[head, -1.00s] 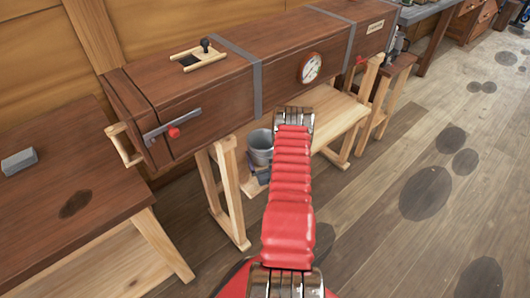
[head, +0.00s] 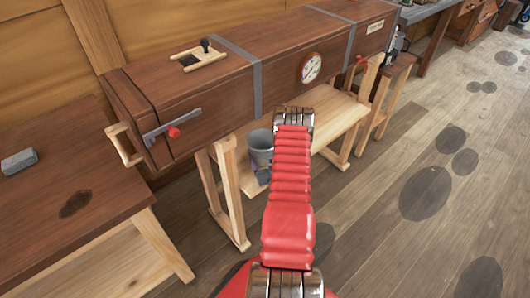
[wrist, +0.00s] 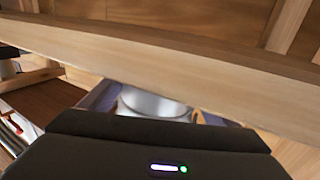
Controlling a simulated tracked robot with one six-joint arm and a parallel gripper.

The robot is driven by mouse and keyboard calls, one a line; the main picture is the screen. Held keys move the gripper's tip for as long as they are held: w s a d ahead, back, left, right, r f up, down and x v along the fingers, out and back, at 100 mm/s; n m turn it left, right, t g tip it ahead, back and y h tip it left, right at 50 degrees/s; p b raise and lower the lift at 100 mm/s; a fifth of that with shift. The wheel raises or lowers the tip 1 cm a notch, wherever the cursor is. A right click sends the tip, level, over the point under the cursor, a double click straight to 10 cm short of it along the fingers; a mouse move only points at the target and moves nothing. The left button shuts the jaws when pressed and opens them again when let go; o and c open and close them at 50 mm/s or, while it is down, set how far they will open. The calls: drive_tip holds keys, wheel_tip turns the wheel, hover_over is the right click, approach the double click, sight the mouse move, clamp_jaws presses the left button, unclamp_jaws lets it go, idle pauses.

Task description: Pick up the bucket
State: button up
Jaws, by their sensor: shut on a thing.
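The bucket (head: 260,148) is a small grey metal pail. In the head view it appears upright at the near end of the low shelf under the long wooden chest, left of my red arm. In the wrist view its pale round side (wrist: 152,104) shows just beyond the dark body of my gripper. My gripper (wrist: 150,112) is shut on the bucket, with blue-grey finger parts at its sides. The contact points and the bucket's base are hidden. I cannot tell whether it is clear of the shelf.
The wooden chest (head: 200,90) with a dial (head: 310,67) stands close above. A pale beam (wrist: 170,62) crosses the wrist view just beyond the bucket. Trestle legs (head: 230,190) flank the shelf (head: 340,113). A dark-topped bench (head: 60,170) stands left; floor at right is open.

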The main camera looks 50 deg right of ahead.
drive_tip(key=shift+c, duration=0.6)
drive_tip(key=shift+r, duration=0.15)
wheel_tip(320, 180, up, 10)
idle(0.3)
idle(0.6)
